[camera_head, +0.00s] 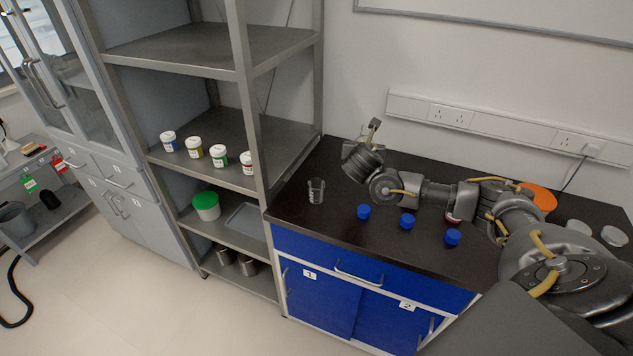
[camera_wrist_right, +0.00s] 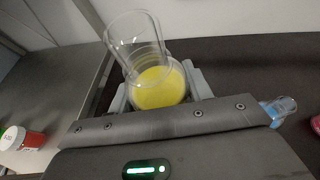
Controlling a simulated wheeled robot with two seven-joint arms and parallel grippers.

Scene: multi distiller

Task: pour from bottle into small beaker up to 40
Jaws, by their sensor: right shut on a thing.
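My right gripper (camera_head: 373,127) is above the back left part of the dark bench in the head view. In the right wrist view its fingers (camera_wrist_right: 160,92) are shut around a clear glass bottle holding yellow liquid (camera_wrist_right: 158,88). A clear glass part (camera_wrist_right: 133,40) extends up and left from the yellow, seemingly the bottle's own upper part. The bottle is hardly visible in the head view. The small clear beaker (camera_head: 316,190) stands upright on the bench, left of and nearer than the gripper. It looks empty. My left gripper is not in view.
Several blue-topped items, including one at the left (camera_head: 364,212), line the bench front. An orange round thing (camera_head: 538,197) lies farther right. A metal shelf rack with small jars (camera_head: 194,147) adjoins the bench's left side. The wall is behind. Bench around the beaker is clear.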

